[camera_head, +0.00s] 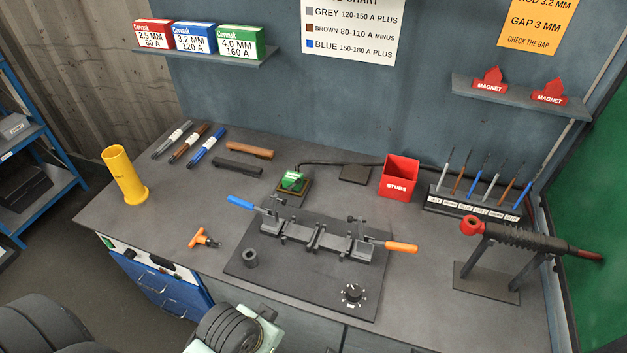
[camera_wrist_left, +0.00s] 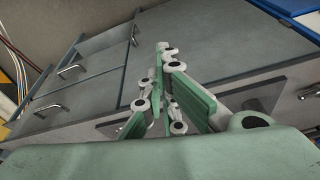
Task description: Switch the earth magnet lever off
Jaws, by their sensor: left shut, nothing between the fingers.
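The earth magnet is most likely the small block with a green top (camera_head: 291,181) on a dark plate on the bench, with a black cable running from it to the right. Its lever is too small to make out, so I cannot tell its position. My left gripper (camera_wrist_left: 168,58) is shut and empty in the left wrist view, in front of grey cabinet fronts and well away from the magnet. In the head view only part of my arm shows at the bottom edge. My right gripper is not in view.
A clamping fixture with a blue handle (camera_head: 241,202) and an orange handle (camera_head: 400,247) stands in front of the magnet. A red stubs box (camera_head: 399,178) is to its right. A yellow tube (camera_head: 124,175) stands at the left. The bench's left front is mostly clear around an orange tool (camera_head: 204,239).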

